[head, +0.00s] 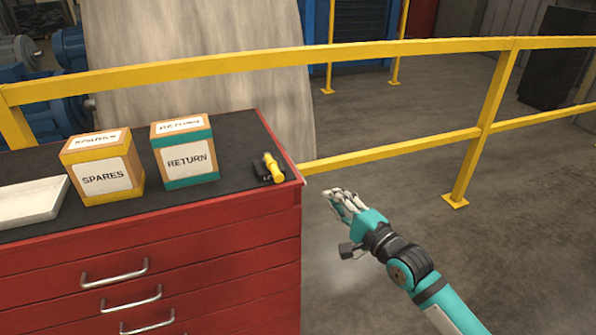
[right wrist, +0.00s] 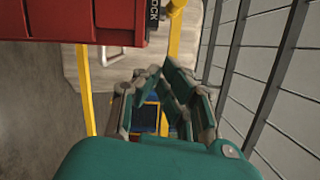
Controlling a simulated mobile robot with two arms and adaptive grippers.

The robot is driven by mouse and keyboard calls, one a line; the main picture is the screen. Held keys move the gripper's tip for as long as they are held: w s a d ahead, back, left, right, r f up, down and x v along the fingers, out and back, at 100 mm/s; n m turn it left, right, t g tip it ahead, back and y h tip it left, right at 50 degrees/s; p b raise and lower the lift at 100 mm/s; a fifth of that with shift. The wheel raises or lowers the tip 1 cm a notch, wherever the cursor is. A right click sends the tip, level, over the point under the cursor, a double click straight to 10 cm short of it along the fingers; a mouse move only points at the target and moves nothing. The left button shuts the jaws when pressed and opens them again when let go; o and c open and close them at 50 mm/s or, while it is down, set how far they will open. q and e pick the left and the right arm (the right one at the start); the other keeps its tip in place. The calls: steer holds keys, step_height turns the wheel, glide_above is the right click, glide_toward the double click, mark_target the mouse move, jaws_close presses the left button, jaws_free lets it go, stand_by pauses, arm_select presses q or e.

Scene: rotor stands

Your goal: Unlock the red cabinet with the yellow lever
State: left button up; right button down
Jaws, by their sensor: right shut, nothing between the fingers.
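The red cabinet (head: 150,270) stands at the left of the head view, with a dark top and silver drawer handles. The yellow lever (head: 272,168) sits on a small black base at the right end of its top. My right gripper (head: 343,204) is shut and empty, to the right of the cabinet's front right corner and apart from the lever. In the right wrist view, my right gripper's fingers (right wrist: 160,95) are below the red cabinet (right wrist: 60,20). A black plate (right wrist: 153,12) with the letters "OCK" shows at the cabinet's edge. My left gripper is not in view.
A yellow SPARES box (head: 103,178), a teal RETURN box (head: 187,161) and a white tray (head: 30,208) stand on the cabinet top. A yellow railing (head: 400,152) runs behind the cabinet. The floor (head: 540,240) at the right is clear.

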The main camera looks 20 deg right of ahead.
mark_target(272, 167)
steer(key=w+a+p, duration=0.1)
steer(key=w+a, duration=0.1)
steer(key=w, duration=0.1)
steer(key=w+a+p, duration=0.1)
steer(key=w, duration=0.2)
steer(key=w+a+r+p, duration=0.1)
steer(key=w+a+p, duration=0.1)
steer(key=w, duration=0.1)
steer(key=shift+w+a, duration=0.3)
steer(key=shift+a, duration=0.05)
steer(key=shift+s+a+r, duration=0.1)
steer(key=shift+a, duration=0.4)
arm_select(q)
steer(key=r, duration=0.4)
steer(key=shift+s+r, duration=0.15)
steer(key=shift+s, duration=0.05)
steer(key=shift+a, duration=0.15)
